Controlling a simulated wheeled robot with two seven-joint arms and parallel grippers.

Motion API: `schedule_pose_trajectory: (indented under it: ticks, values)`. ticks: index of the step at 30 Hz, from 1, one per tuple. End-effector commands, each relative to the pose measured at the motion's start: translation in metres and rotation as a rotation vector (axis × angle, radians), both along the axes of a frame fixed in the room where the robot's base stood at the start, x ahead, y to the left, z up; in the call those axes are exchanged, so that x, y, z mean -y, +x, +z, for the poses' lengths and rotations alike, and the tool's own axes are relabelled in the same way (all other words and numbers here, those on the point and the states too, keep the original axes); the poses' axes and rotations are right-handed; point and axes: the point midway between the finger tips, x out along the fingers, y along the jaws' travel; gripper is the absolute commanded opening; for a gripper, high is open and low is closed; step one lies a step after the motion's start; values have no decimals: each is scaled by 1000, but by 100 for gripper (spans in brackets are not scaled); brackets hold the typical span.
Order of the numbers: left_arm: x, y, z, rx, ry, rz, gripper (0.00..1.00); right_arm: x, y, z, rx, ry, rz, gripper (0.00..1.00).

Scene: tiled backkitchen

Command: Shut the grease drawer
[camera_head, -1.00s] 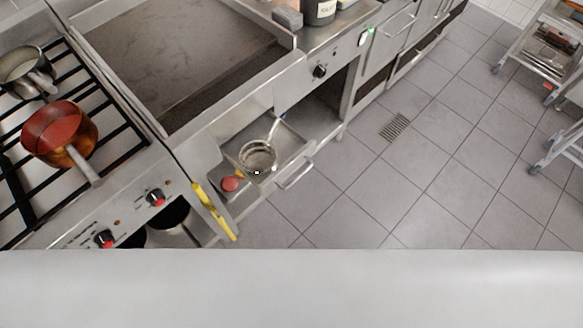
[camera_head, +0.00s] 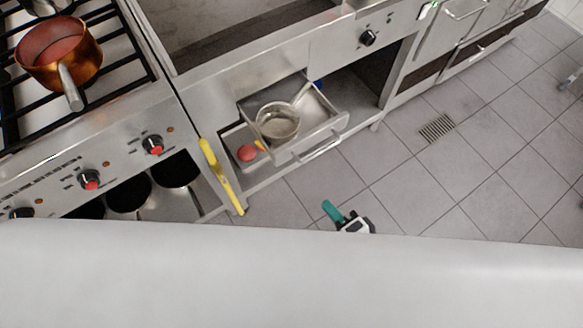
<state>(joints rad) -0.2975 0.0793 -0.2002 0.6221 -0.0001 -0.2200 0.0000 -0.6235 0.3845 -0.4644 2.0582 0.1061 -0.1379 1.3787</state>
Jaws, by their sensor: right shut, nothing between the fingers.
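The grease drawer (camera_head: 332,126) is a metal tray under the griddle, standing open with its bar handle (camera_head: 320,147) towards the floor side. A round metal strainer-like pan (camera_head: 278,122) with a handle lies in it. My right gripper (camera_head: 333,211) shows at the lower middle with a teal fingertip, over the floor in front of the drawer and apart from the handle. It is shut and empty; most of it is hidden behind my white body. My left gripper is not in view.
A yellow-handled tool (camera_head: 221,176) hangs on the front edge left of the drawer. A red round thing (camera_head: 247,153) lies on the shelf beside the drawer. A copper pot (camera_head: 60,52) stands on the stove at left. Tiled floor with a drain (camera_head: 436,128) is free at right.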

Motion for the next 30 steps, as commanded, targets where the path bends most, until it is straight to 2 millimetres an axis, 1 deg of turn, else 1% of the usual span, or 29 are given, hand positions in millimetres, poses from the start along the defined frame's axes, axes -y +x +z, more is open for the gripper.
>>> schedule_pose_trajectory:
  ticks: [1, 3, 7, 11, 22, 27, 30]
  values:
    - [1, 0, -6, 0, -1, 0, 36, -4, -2, 9, 2, 45, -1, 0]
    - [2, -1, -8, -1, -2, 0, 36, -8, -2, 20, 1, 88, -5, 0]
    - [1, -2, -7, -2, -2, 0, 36, -13, 2, 26, 2, 114, -8, 0]
    - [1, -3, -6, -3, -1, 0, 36, -23, 17, 22, 4, 112, -8, 0]
    - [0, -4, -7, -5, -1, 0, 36, -67, 77, -2, 4, 110, -7, 0]
    - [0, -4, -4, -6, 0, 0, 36, -81, 97, -2, 4, 109, -7, 0]
    - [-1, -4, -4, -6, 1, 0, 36, -87, 103, -2, 2, 109, -6, 0]
